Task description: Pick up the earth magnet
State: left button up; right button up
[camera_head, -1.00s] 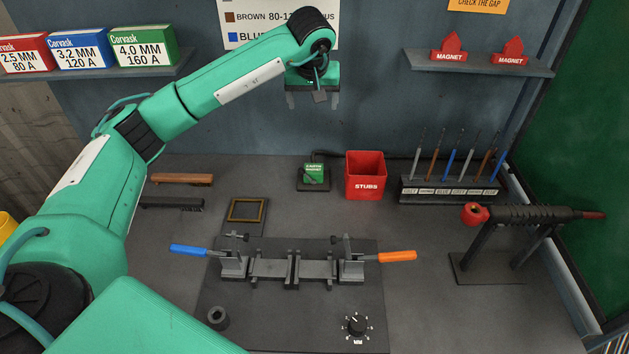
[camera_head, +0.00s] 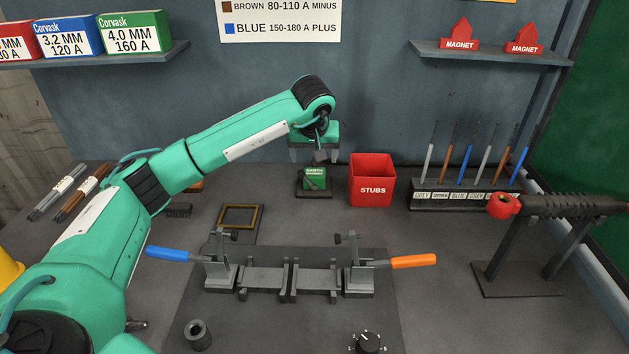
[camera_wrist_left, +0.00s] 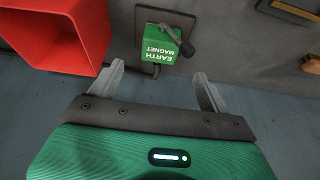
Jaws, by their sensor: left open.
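The earth magnet (camera_head: 314,178) is a small green block with white lettering. It sits on a dark base plate at the back of the bench, just left of the red stubs bin. In the left wrist view the earth magnet (camera_wrist_left: 160,44) lies beyond the fingertips, roughly between their lines, with a dark handle-like part at its upper right. My left gripper (camera_head: 314,158) is open and empty, above and close to the magnet, pointing down. Its two grey fingers (camera_wrist_left: 160,82) show apart in the wrist view. My right gripper is not in view.
The red stubs bin (camera_head: 371,181) stands close right of the magnet. A rod rack (camera_head: 466,198) is farther right. A clamp fixture with blue and orange handles (camera_head: 413,261) is in front. Red magnets on the wall shelf (camera_head: 490,52) are separate. A square frame (camera_head: 240,217) lies front left.

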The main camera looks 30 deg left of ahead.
aim_at(314, 172)
pick_arm(q)
jog(key=x, duration=0.9)
jog(key=shift+p, duration=0.35)
jog(key=shift+w+f, duration=0.15)
jog(key=shift+f, duration=0.2)
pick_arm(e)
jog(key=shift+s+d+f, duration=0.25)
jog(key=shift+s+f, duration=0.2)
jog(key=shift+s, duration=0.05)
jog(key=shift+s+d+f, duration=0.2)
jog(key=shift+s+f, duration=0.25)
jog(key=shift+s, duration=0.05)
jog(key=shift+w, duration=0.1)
pick_arm(q)
jog(key=c, duration=1.1)
jog(key=shift+r, duration=0.1)
jog(key=c, duration=0.5)
